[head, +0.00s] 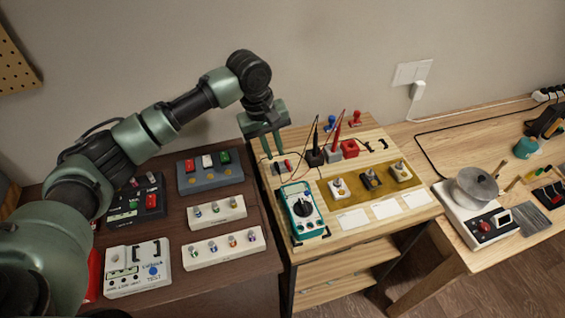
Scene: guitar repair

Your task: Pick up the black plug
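My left gripper (275,154) hangs above the back left corner of the light wooden table, fingers pointing down. Its fingers are apart with nothing visible between them. Small dark and red pieces lie just below and to the right of the fingertips, too small to make out. A thin black probe-like plug (315,136) stands upright in a black block (315,158), to the right of the gripper and apart from it. A similar red one (337,132) stands beside it. I cannot tell for sure which piece is the black plug. My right gripper is not in view.
A teal multimeter (302,213) with thin wires lies at the table's front left. A gold tray (349,201) holds three switch-like parts. A red block (349,149) sits behind it. Consoles and white racks (222,246) fill the dark table at left.

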